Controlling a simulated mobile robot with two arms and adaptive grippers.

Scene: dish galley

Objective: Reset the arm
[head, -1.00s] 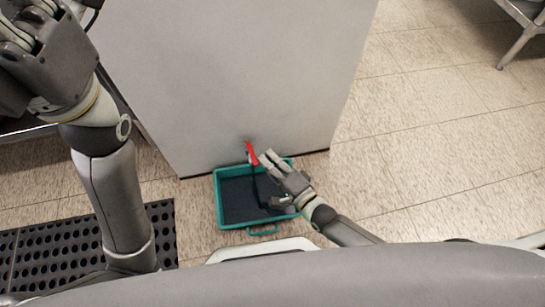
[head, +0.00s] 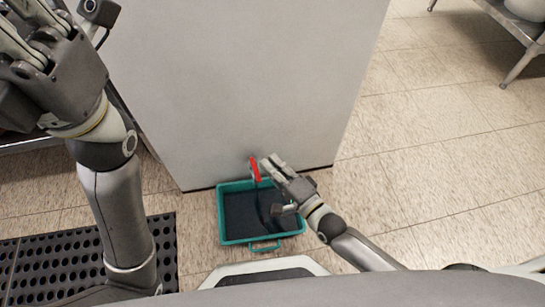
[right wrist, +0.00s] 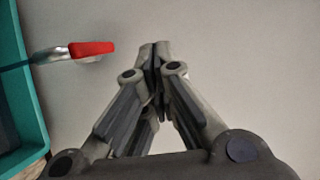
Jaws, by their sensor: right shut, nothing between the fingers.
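My right gripper (head: 270,161) is shut and empty, just right of a red-handled lever (head: 255,169) low on a pale grey cabinet (head: 245,95). In the right wrist view, my right gripper (right wrist: 158,48) has its fingertips together, and the red handle (right wrist: 92,48) with its metal end lies to the left, apart from the fingers. My left gripper (head: 22,45) is raised at the upper left, partly cut off by the frame; its fingertips do not show clearly.
A teal tray (head: 221,215) with a dark inside stands on the floor below the lever; a dark strand runs from the lever towards it. A black perforated mat (head: 40,262) lies at the lower left. Tiled floor (head: 440,170) is clear on the right, with a table leg (head: 520,66) at the upper right.

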